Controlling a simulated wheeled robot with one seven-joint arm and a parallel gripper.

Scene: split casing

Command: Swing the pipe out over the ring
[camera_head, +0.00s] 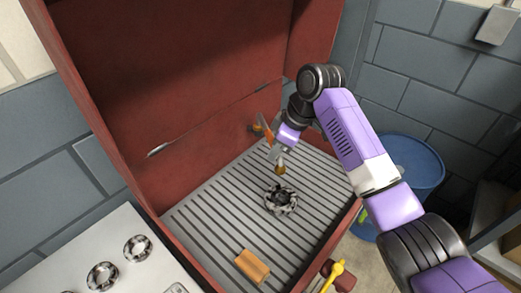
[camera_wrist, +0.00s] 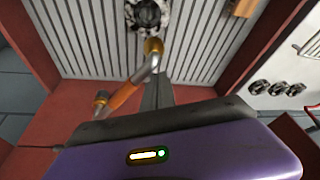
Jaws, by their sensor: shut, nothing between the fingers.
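The pipe (camera_head: 266,128) is a swinging arm at the back wall of the red casing, with an orange section and a brass tip. In the wrist view the pipe (camera_wrist: 125,94) runs from a brass joint at left to a round brass tip. The ring (camera_head: 281,200), dark and light patterned, lies on the ribbed floor; it is partly cut off in the wrist view (camera_wrist: 147,12). The tip appears short of the ring, towards the back wall. My gripper (camera_head: 274,156) is shut and empty, close beside the pipe near its tip; contact cannot be told.
The red casing (camera_head: 180,70) walls in the grey ribbed floor (camera_head: 215,215). An orange block (camera_head: 252,266) lies near the front. A yellow-handled part (camera_head: 333,275) is outside the front edge. A blue bin (camera_head: 412,170) stands at right. Round metal rings (camera_head: 137,248) sit at lower left.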

